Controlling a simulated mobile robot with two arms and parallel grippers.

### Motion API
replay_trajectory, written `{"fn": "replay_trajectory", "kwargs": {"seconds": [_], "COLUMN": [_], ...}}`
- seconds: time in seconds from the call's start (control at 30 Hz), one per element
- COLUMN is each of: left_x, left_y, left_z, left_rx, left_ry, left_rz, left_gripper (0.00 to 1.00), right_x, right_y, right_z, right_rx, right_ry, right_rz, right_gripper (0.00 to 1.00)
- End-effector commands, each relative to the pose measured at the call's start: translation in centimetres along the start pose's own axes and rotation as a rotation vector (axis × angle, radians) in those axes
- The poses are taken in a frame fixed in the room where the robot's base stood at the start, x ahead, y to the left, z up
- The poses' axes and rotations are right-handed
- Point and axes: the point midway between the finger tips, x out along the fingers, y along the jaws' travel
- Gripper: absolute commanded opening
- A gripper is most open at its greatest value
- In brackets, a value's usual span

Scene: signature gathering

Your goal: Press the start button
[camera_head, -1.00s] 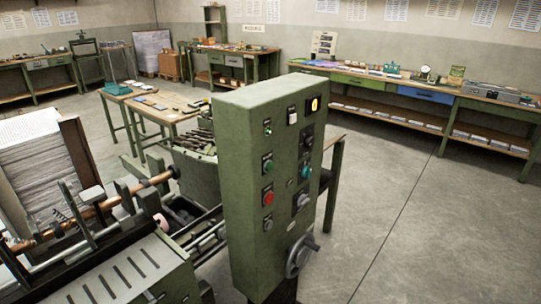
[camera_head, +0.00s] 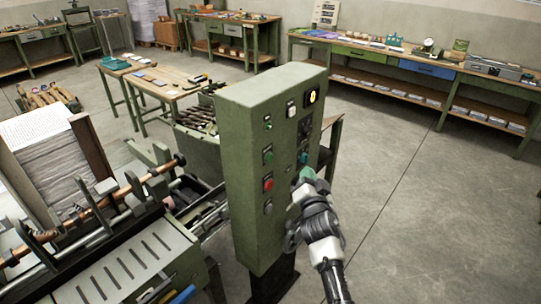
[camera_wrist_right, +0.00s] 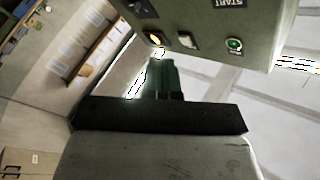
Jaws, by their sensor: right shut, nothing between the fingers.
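The tall green control cabinet (camera_head: 243,180) stands in the middle of the head view. Its front has a green button (camera_head: 268,156) above a red button (camera_head: 268,184). My right gripper (camera_head: 308,174) is shut and empty in front of the panel's lower right part, to the right of the red button. In the right wrist view, my shut green fingers (camera_wrist_right: 164,74) point toward the panel, which appears upside down. There I see a START label (camera_wrist_right: 229,3), a small green lamp (camera_wrist_right: 234,44) and a lit yellow indicator (camera_wrist_right: 157,39). The green button is outside this view. My left gripper is not in view.
A machine with a slotted cover (camera_head: 125,265) and a paper stack (camera_head: 62,168) stands left of the cabinet. Workbenches (camera_head: 400,72) line the back walls. The floor (camera_head: 430,210) to the right is clear.

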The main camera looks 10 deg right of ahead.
Motion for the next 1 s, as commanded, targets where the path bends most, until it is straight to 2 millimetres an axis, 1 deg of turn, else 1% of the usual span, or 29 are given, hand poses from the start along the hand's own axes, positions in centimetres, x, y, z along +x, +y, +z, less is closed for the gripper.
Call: {"fn": "replay_trajectory", "kwargs": {"seconds": [0.23, 0.37, 0.47, 0.87, 1.0], "left_x": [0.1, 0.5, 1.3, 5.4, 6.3], "left_y": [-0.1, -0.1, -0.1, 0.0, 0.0], "left_z": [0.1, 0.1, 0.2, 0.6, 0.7], "left_rx": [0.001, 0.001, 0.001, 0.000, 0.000], "left_ry": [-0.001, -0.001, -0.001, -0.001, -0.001], "left_rz": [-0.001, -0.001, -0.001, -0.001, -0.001], "left_gripper": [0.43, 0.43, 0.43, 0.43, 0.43], "right_x": [0.0, 0.3, 1.0, 4.7, 5.6], "right_y": [0.0, -0.2, -0.6, -3.1, -3.8], "right_z": [0.1, 0.5, 1.1, 4.1, 4.5], "right_rx": [-0.001, -0.001, 0.001, 0.001, 0.000], "right_ry": [-0.001, -0.001, -0.001, -0.001, -0.001], "right_rz": [0.000, -0.001, -0.002, -0.001, 0.000], "right_gripper": [0.00, 0.00, 0.00, 0.00, 0.00]}}
